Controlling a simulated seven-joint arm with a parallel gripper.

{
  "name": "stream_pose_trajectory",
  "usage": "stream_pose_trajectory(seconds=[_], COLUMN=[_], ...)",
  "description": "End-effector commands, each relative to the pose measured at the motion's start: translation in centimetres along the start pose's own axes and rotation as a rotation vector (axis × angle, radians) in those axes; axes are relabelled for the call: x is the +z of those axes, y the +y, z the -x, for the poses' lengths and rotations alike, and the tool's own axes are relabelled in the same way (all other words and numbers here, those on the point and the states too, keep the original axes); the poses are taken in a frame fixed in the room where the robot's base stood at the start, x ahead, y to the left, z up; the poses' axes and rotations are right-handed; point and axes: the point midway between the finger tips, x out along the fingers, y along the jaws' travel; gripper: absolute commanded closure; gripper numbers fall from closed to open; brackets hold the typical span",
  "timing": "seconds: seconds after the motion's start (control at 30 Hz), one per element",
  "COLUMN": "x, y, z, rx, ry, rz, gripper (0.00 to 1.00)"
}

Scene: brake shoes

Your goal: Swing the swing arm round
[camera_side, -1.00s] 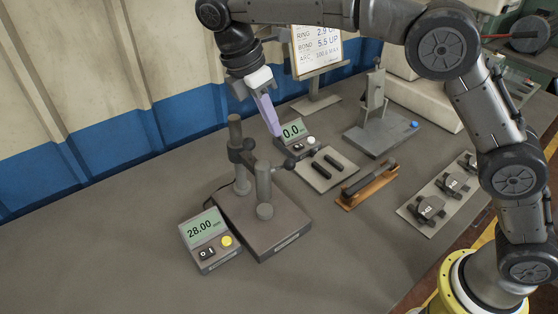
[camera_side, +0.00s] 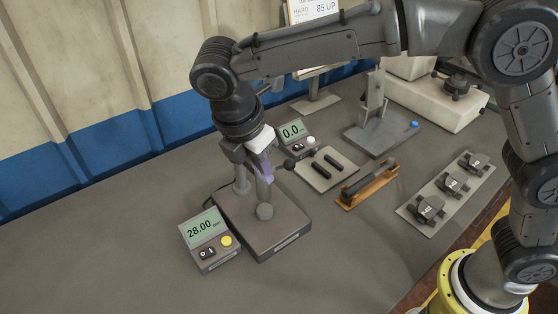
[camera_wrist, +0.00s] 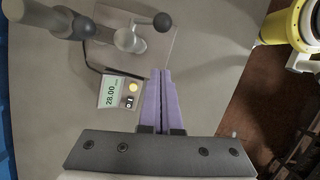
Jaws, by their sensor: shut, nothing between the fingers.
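The gauge stand has a dark base plate (camera_side: 285,236), a rear post (camera_side: 241,178) and an upright grey cylinder (camera_side: 264,211). The knob (camera_side: 290,164) also shows in the side view. My gripper (camera_side: 269,179) is shut and empty, its purple fingers over the stand, overlapping the cylinder's top in the side view. In the wrist view the fingertips (camera_wrist: 160,72) point toward the knob, with a gap in the picture. Contact cannot be told. My wrist hides part of the arm.
A readout box showing 28.00 (camera_side: 208,240) stands left of the base plate. Behind are a 0.0 readout (camera_side: 293,132) and a plate with two black bars (camera_side: 339,172). A brown block (camera_side: 368,188) and a tray of shoes (camera_side: 430,222) lie right. The front table is clear.

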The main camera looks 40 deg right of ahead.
Motion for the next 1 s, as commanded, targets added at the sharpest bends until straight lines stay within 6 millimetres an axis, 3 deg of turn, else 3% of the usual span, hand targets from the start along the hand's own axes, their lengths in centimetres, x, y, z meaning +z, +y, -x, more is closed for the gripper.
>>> stream_pose_trajectory(seconds=[0.3, 1.0], x=[3.2, 4.2], y=[0.0, -0.1], z=[-1.9, -2.2], rx=[0.0, 0.013], ry=[0.0, 0.0], rz=[-0.003, 0.039], gripper=[1.0, 1.0])
